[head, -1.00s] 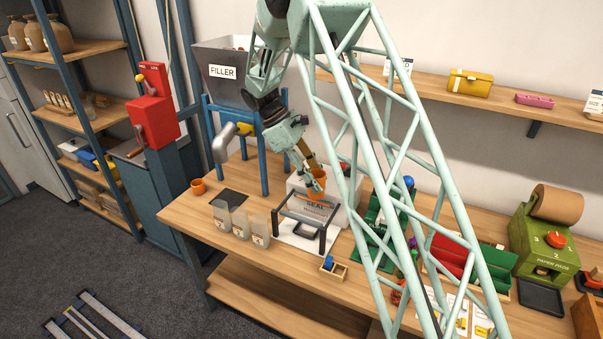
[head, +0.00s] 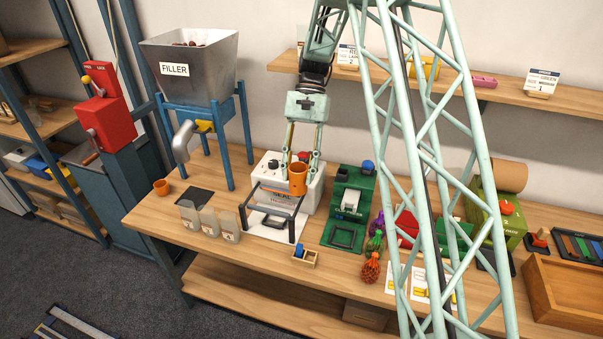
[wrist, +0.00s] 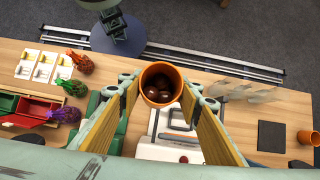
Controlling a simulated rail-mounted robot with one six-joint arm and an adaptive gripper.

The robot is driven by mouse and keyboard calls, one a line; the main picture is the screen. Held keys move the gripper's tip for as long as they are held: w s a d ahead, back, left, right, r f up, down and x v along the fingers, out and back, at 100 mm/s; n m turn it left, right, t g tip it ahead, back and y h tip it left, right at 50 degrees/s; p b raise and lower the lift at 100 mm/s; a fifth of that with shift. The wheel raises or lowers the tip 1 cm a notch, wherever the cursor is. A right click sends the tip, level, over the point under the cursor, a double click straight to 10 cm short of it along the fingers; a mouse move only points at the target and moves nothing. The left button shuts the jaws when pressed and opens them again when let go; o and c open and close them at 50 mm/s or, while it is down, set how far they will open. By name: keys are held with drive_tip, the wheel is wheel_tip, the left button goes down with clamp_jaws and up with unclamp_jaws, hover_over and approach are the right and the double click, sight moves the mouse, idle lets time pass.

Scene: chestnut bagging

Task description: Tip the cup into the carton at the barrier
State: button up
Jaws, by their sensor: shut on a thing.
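My gripper (head: 300,168) is shut on an orange cup (head: 298,183) and holds it above the sealing machine (head: 282,205) at the middle of the bench. In the wrist view the cup (wrist: 160,70) sits between my two finger pads, its open mouth facing the camera. Several brown chestnuts (wrist: 158,90) lie inside it. The cup looks upright in the head view. I cannot make out a carton or a barrier for certain in either view.
A second orange cup (head: 161,187) stands at the bench's left end. Clear bags (head: 208,222) stand in front of the sealer. The filler (head: 190,75) is at left, a green machine (head: 348,205) at right. Filled net bags (head: 370,268) and a wooden tray (head: 560,300) lie farther right.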

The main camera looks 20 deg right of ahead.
drive_tip(key=r+m+t, duration=0.1)
drive_tip(key=r+m, duration=0.1)
drive_tip(key=w+a+r+m+t+y+p, duration=0.1)
drive_tip(key=r+m, duration=0.1)
drive_tip(key=m, duration=0.1)
drive_tip(key=a+r+m+t+y, duration=0.1)
drive_tip(key=r+m, duration=0.1)
drive_tip(key=r, duration=0.1)
drive_tip(key=shift+w+a+m, duration=0.2)
drive_tip(key=shift+a+m, duration=0.05)
drive_tip(key=shift+m, duration=0.05)
drive_tip(key=shift+w+a+r+m+t, duration=0.1)
drive_tip(key=shift+w+r+m+t, duration=0.2)
drive_tip(key=shift+r+m+t, duration=0.15)
